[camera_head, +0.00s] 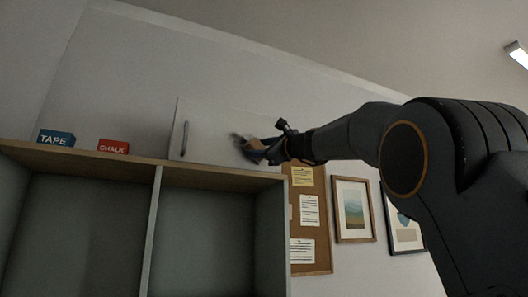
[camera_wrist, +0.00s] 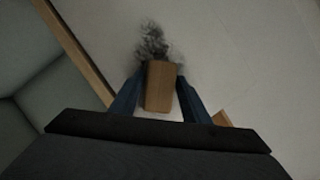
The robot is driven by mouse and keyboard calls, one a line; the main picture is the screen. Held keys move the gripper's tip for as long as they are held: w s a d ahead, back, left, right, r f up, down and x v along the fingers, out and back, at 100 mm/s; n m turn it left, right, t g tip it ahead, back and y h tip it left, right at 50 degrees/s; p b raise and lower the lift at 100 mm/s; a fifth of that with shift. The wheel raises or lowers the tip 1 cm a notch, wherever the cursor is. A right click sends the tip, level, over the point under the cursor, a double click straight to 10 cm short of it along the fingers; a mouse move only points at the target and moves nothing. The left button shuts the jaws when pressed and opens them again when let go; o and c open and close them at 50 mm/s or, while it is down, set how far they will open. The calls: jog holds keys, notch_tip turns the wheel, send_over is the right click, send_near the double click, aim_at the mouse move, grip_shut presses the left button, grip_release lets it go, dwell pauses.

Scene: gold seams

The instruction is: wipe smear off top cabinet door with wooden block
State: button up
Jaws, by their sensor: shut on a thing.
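The white top cabinet door (camera_head: 210,130) stands above the wooden shelf, with a dark handle (camera_head: 185,138) near its left edge. A dark grey smear (camera_wrist: 152,40) is on the door, just beyond the block's far end in the wrist view; in the head view only part of it (camera_head: 236,137) shows beside my gripper. My gripper (camera_head: 258,150) is at the door's right part. Its blue fingers (camera_wrist: 159,95) are shut on the brown wooden block (camera_wrist: 160,88). The block's far end overlaps the smear's lower edge; I cannot tell if it touches the door.
A blue TAPE box (camera_head: 56,138) and a red CHALK box (camera_head: 113,146) sit on the shelf top (camera_head: 80,155) left of the door. A cork board (camera_head: 311,258) and framed pictures (camera_head: 354,209) hang on the wall at right, below my arm.

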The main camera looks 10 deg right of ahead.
jog(key=shift+s+a+b, duration=0.15)
jog(key=shift+s+a, duration=0.1)
jog(key=shift+a, duration=0.8)
jog(key=shift+s+a+b, duration=0.15)
jog(key=shift+s+a, duration=0.1)
jog(key=shift+a, duration=0.8)
jog(key=shift+s+a+b, duration=0.15)
jog(key=shift+s+a, duration=0.2)
jog(key=shift+a, duration=0.75)
jog(key=shift+s+a+b, duration=0.1)
jog(key=shift+s+a, duration=0.25)
jog(key=shift+a, duration=0.7)
jog(key=shift+s+a+b, duration=0.15)
jog(key=shift+s+a, duration=0.2)
jog(key=shift+a, duration=0.75)
jog(key=shift+r+p, duration=1.4)
jog(key=shift+p, duration=0.05)
jog(key=shift+w+d+f, duration=0.1)
jog(key=shift+w+d, duration=0.1)
jog(key=shift+d, duration=0.35)
jog(key=shift+w+d+f, duration=0.1)
jog(key=shift+w+d, duration=0.1)
jog(key=shift+d, duration=0.35)
jog(key=shift+w+d+r+b, duration=0.1)
jog(key=shift+w+d+b, duration=0.15)
jog(key=shift+d, duration=0.9)
jog(key=shift+w+d+r+b, duration=0.15)
jog(key=shift+w+d, duration=0.15)
jog(key=shift+d, duration=0.85)
